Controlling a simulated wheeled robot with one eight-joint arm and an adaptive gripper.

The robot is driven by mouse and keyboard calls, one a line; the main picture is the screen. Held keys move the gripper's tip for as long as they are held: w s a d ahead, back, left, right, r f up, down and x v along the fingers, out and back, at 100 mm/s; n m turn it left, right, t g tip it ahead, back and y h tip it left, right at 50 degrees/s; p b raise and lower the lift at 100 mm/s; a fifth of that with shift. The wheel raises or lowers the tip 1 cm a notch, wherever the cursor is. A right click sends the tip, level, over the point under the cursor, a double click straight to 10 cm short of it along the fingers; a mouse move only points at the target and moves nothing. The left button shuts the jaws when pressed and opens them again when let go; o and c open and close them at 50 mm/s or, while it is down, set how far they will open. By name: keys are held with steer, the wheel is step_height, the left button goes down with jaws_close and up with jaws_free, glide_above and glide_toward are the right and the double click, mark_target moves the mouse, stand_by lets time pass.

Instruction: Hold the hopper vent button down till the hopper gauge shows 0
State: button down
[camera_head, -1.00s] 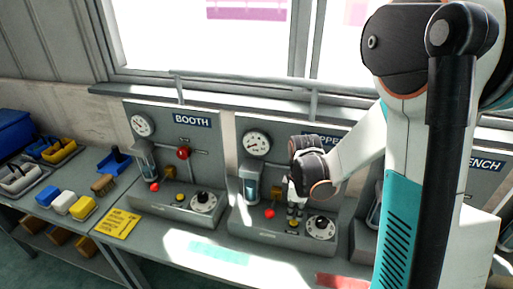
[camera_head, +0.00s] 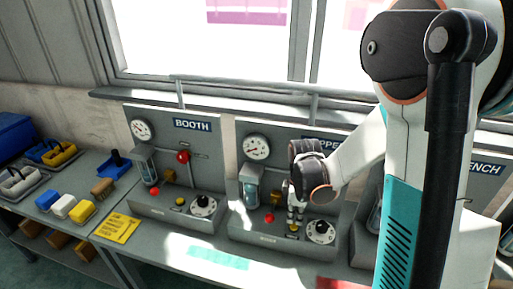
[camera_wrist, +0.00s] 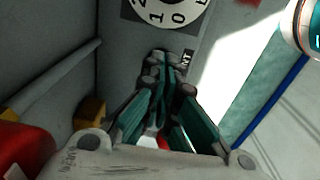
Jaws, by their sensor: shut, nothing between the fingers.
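The hopper panel (camera_head: 340,235) stands in the middle, its name sign partly hidden behind my arm. Its round white gauge (camera_head: 257,147) is at the upper left; its reading is too small to tell. A yellow button (camera_head: 293,228) sits on the panel's sloped front, between a red button (camera_head: 269,217) and a dial (camera_head: 321,231). My gripper (camera_head: 294,219) is shut and empty, pointing down with its tips at the yellow button. In the wrist view, the shut fingertips (camera_wrist: 164,62) cover the button beside a label ending in "NT". I cannot tell whether the button is pressed in.
The booth panel (camera_head: 165,128) with a similar gauge, buttons and dial stands to the left. A bench panel (camera_head: 484,168) is partly hidden behind my arm at right.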

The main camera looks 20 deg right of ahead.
steer(key=shift+f, duration=0.15)
steer(key=shift+f+b, duration=0.35)
steer(key=shift+b, duration=0.1)
steer(key=shift+f+b, duration=0.7)
steer(key=shift+f, duration=0.1)
steer(key=shift+r, duration=0.2)
steer(key=shift+r+p, duration=2.5)
steer(key=shift+r, duration=0.95)
steer(key=s+a+r+p, duration=0.2)
steer(key=s+a, duration=0.3)
steer(key=s, duration=0.3)
steer(key=shift+s+a+r, duration=0.15)
steer(key=shift+a+r, duration=0.15)
steer(key=shift+r, duration=0.15)
